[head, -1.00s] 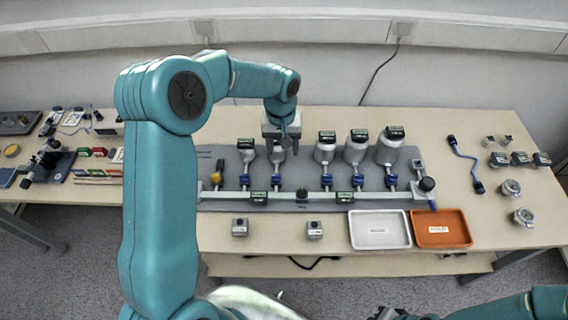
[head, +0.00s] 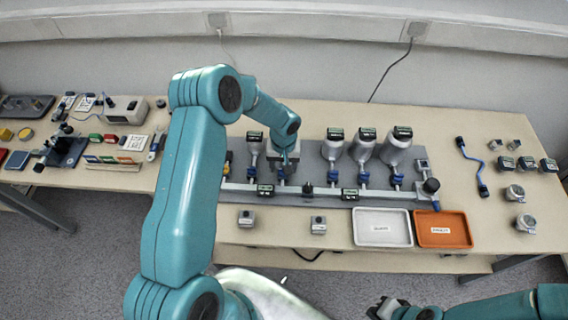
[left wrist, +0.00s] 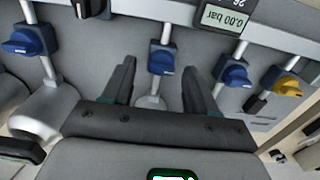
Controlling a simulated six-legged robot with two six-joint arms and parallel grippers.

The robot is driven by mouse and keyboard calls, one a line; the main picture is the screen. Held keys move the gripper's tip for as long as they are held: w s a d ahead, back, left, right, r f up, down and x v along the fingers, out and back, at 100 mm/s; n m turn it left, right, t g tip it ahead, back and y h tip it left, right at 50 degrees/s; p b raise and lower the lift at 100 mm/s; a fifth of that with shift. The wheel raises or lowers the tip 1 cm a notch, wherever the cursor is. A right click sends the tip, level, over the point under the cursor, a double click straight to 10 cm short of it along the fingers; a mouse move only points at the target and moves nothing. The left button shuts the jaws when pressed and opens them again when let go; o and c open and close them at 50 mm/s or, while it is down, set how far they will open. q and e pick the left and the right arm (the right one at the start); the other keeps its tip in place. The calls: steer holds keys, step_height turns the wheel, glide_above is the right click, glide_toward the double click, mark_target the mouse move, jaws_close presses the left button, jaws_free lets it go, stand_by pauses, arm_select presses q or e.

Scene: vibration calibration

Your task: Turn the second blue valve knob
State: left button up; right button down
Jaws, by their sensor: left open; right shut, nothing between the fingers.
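My left gripper (head: 285,172) is open over the valve row in the head view. In the left wrist view a blue valve knob (left wrist: 162,58) shows between its spread fingers (left wrist: 160,90), a little beyond the tips; I cannot tell whether they touch. This knob is second from the yellow knob (left wrist: 286,84), with another blue knob (left wrist: 233,72) between. A further blue knob (left wrist: 24,41) is at left. More blue knobs (head: 362,178) show in the head view. My right gripper (head: 386,309) is shut and empty at the bottom edge, away from the table.
Grey-white vessels with dark displays (head: 364,142) stand behind the knobs. A pale pipe (head: 330,193) runs in front. A white tray (head: 358,242) and an orange tray (head: 465,243) lie at front right. A display reading 0.00 bar (left wrist: 226,17) shows in the wrist view.

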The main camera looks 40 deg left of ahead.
arm_select(q)
steer(key=shift+a+f, duration=0.15)
steer(key=shift+f, duration=0.2)
steer(key=shift+s+r, duration=0.1)
steer(key=shift+s, duration=0.1)
steer(key=shift+s+d+r, duration=0.15)
steer(key=shift+d, duration=0.15)
steer(key=shift+w, duration=0.25)
steer(key=shift+c, duration=1.3)
steer(key=shift+w+a+f, duration=0.1)
steer(key=shift+a+f, duration=0.1)
steer(key=shift+f, duration=0.1)
steer(key=c, duration=0.8)
steer(key=shift+r, duration=0.15)
arm_select(e)
steer(key=shift+s+r, duration=0.1)
steer(key=shift+s, duration=0.15)
